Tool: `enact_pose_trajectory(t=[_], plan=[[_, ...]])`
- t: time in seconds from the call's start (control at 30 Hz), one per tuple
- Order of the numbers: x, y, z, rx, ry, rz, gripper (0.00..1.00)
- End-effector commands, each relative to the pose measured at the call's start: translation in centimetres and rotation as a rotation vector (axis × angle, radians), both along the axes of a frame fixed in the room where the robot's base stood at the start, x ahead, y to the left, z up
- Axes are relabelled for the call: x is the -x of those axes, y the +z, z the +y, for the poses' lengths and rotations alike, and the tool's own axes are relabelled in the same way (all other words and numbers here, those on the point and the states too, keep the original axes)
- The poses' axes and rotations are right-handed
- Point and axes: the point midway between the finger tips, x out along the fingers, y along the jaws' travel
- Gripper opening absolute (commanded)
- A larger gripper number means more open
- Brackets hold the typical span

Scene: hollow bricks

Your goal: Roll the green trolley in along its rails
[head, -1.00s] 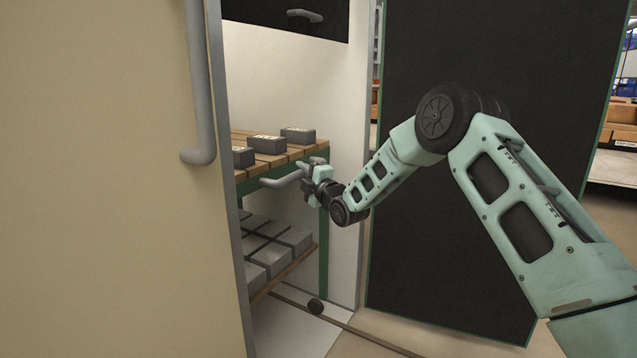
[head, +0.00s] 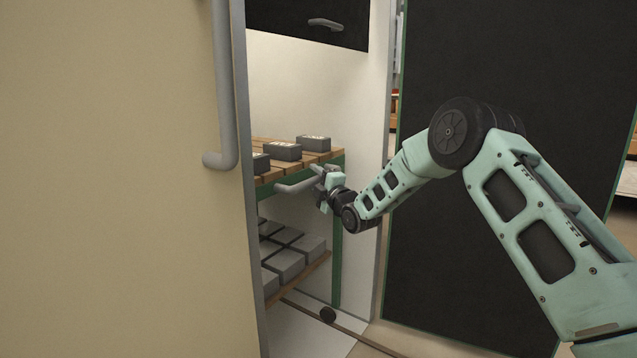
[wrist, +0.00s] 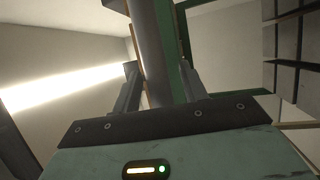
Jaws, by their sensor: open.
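The green trolley (head: 338,235) stands inside a tall white chamber. It has a green frame, a slatted wooden top deck and a lower shelf. A grey bar handle (head: 292,187) sticks out from its near end; the bar also shows in the wrist view (wrist: 147,45). My gripper (head: 322,180) is at the right part of this handle. In the wrist view its fingers (wrist: 158,88) are apart, with the bar between them; contact is not clear. A dark wheel (head: 327,315) sits by a brown rail (head: 350,333) on the floor.
Dark bricks (head: 283,151) lie on the top deck and grey bricks (head: 292,262) on the lower shelf. A cream panel (head: 110,180) with a grey handle stands close at left. A black door panel (head: 500,80) stands open at right behind my arm.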

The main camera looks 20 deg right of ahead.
Motion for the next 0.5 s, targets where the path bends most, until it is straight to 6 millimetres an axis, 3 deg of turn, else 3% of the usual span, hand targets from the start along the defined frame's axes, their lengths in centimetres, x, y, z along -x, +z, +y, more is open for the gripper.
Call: enact_pose_trajectory(t=[0.27,0.5], plan=[[2.6,-0.4,-0.8,0.001,-0.001,0.004,0.43],[7.9,-1.4,-2.1,0.001,-0.001,0.005,0.43]])
